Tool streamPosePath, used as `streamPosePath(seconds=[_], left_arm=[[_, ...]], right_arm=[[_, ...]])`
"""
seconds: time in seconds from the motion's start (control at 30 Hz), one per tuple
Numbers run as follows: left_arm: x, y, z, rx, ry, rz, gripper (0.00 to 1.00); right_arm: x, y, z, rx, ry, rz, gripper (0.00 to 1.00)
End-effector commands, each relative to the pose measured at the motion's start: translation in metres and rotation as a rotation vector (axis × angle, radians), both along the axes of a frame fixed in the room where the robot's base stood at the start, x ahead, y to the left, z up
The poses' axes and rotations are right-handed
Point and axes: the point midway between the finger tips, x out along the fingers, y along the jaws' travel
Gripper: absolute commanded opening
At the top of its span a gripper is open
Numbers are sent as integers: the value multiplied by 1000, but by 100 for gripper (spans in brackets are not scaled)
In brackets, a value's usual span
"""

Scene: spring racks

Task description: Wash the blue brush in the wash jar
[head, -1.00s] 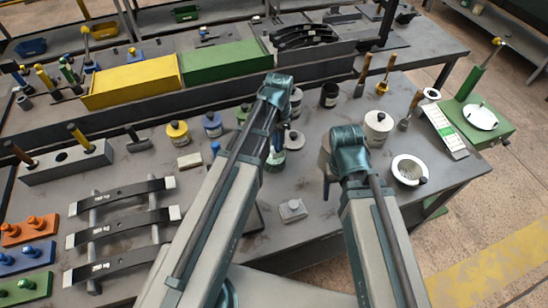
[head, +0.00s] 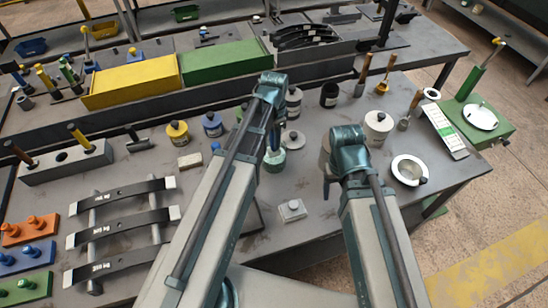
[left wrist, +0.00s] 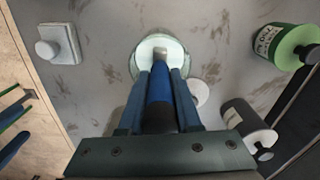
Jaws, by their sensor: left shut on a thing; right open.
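My left gripper (left wrist: 160,82) is shut on the blue brush (left wrist: 158,100), seen from above in the left wrist view. The brush points down at the wash jar (left wrist: 137,66), a clear round jar with pale contents. The brush's metal end overlaps the jar's opening; how deep it sits, I cannot tell. In the head view the wash jar (head: 273,161) stands just below my left gripper (head: 273,143), and the brush is mostly hidden behind the arm. My right gripper (head: 328,180) is open, to the right of the jar, largely hidden by its own arm.
A pale block with a knob (head: 291,210) lies in front of the jar. Yellow (head: 178,133), blue (head: 212,125) and black pots (head: 329,95) stand behind. A white lidded pot (head: 378,126) and white bowl (head: 408,170) are right. Leaf springs (head: 122,227) rest on the left.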

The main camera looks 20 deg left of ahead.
Motion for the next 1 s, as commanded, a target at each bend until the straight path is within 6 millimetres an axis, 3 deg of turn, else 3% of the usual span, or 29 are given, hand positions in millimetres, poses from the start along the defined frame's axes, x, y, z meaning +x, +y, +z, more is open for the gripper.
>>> streamPosePath(seconds=[0.8,1.0], left_arm=[[0,0,66,0,0,0,0],[0,0,71,0,0,0,0]], right_arm=[[0,0,66,1,0,-3,68],[0,0,71,1,0,-5,68]])
